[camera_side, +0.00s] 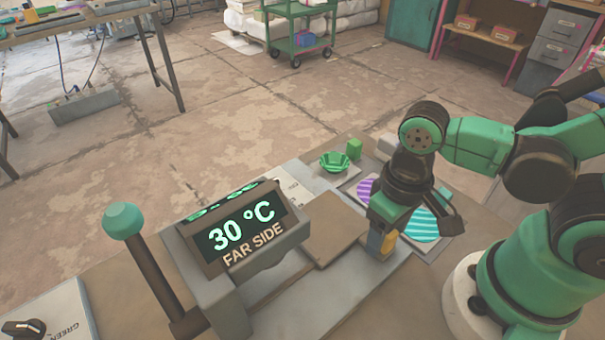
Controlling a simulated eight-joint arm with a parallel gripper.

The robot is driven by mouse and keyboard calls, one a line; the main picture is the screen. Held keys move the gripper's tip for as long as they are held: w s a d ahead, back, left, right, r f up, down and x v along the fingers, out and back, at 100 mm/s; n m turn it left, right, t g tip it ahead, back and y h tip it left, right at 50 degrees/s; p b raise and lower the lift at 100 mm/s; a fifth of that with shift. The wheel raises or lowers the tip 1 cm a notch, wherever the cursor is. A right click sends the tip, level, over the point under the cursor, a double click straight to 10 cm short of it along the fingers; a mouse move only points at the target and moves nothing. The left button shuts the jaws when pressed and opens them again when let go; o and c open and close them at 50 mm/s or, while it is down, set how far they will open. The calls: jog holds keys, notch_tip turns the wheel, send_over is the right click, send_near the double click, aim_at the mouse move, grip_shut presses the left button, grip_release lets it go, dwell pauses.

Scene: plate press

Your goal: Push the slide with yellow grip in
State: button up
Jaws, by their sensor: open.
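The yellow grip (388,243) is a small upright block at the right end of the slide, on the press's right side. A flat brown plate (335,228) lies between it and the press housing (215,280), partly out in the open. My gripper (414,226) points down at the yellow grip, with one dark finger right at or in front of it and the other further right. It is open. The fingers partly hide the grip, and I cannot tell whether they touch it.
The press display (242,233) reads 30 °C, FAR SIDE. A lever with a teal knob (123,220) stands left of it.

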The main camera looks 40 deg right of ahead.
jog(key=shift+f, duration=0.2)
grip_shut()
dwell(1.5)
